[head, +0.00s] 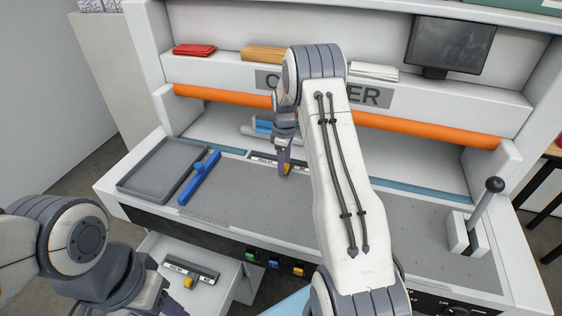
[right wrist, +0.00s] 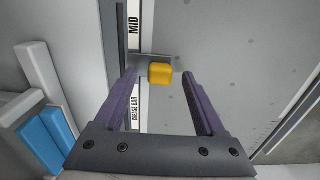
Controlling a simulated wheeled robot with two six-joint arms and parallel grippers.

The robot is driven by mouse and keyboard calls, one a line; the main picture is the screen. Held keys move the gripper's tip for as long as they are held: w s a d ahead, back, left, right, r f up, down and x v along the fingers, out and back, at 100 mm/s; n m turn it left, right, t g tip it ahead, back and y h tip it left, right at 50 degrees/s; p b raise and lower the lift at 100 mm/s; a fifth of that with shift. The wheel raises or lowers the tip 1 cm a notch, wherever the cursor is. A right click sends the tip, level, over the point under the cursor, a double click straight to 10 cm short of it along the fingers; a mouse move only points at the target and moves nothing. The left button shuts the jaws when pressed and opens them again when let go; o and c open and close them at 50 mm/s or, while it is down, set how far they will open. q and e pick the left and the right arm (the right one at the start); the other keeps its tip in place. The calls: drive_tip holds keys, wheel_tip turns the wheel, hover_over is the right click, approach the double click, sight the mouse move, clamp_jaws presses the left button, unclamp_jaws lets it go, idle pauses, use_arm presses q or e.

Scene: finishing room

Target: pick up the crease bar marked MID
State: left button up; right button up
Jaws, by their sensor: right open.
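The crease bar marked MID (right wrist: 134,55) lies in the dark slot at the back of the grey creaser bed. Its yellow knob (right wrist: 160,73) sits between the tips of my open right gripper (right wrist: 159,75), with a gap on each side. In the head view my right gripper (head: 284,168) points down at the bar (head: 262,157), and the arm hides part of the bar. A second bar with a yellow knob (head: 192,270) lies on the lower white surface; its label is too small to read. My left gripper (head: 172,306) shows only partly at the bottom left.
Blue and white pieces (right wrist: 45,135) lie behind the slot. An orange roller (head: 430,132) spans above; a lever (head: 480,215) stands at right. The middle bed is clear.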

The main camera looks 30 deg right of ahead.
drive_tip(key=shift+f, duration=0.15)
clamp_jaws()
